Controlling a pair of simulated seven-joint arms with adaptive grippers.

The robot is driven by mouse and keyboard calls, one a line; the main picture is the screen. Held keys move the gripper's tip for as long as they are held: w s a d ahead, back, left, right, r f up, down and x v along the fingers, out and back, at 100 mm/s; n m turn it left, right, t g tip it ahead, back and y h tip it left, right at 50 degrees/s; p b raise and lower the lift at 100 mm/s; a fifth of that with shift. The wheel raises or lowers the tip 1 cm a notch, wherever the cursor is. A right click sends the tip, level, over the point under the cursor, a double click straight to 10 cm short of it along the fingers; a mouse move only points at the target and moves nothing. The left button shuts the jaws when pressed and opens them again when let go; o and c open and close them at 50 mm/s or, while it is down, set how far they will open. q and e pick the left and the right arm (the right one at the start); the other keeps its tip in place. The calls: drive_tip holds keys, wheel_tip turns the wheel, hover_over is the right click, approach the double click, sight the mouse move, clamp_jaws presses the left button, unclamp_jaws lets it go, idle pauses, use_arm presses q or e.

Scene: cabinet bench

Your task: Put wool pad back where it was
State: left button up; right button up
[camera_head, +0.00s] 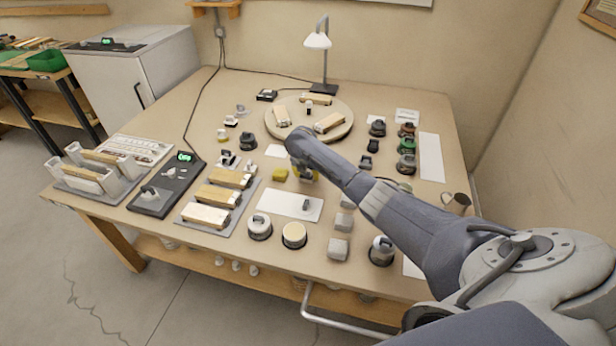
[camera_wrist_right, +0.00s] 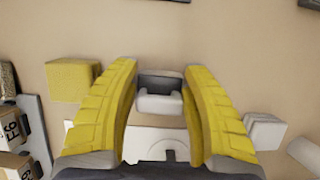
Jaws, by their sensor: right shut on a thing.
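My right gripper (camera_head: 304,174) is low over the middle of the bench, between a yellow block and the grey blocks. In the right wrist view its yellow-padded fingers (camera_wrist_right: 160,95) are shut on a grey-white handled piece (camera_wrist_right: 158,98). I cannot tell for sure whether this piece is the wool pad. My arm and fingers hide much of it in the head view. A white plate (camera_head: 285,204) lies just in front of the gripper; it also shows below the held piece in the wrist view (camera_wrist_right: 140,145). My left gripper is not in view.
The yellow block (camera_head: 280,174) is close to the gripper's left. Grey blocks (camera_head: 338,248) stand to the right and front. A round board (camera_head: 270,124) with wooden blocks is behind, a lamp (camera_head: 318,42) at the back. Wooden blocks on a grey tray (camera_head: 188,212) are left.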

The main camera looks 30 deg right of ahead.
drive_tip(key=shift+f, duration=0.8)
drive_tip(key=shift+f, duration=0.1)
drive_tip(key=o, duration=1.2)
drive_tip(key=v, duration=1.2)
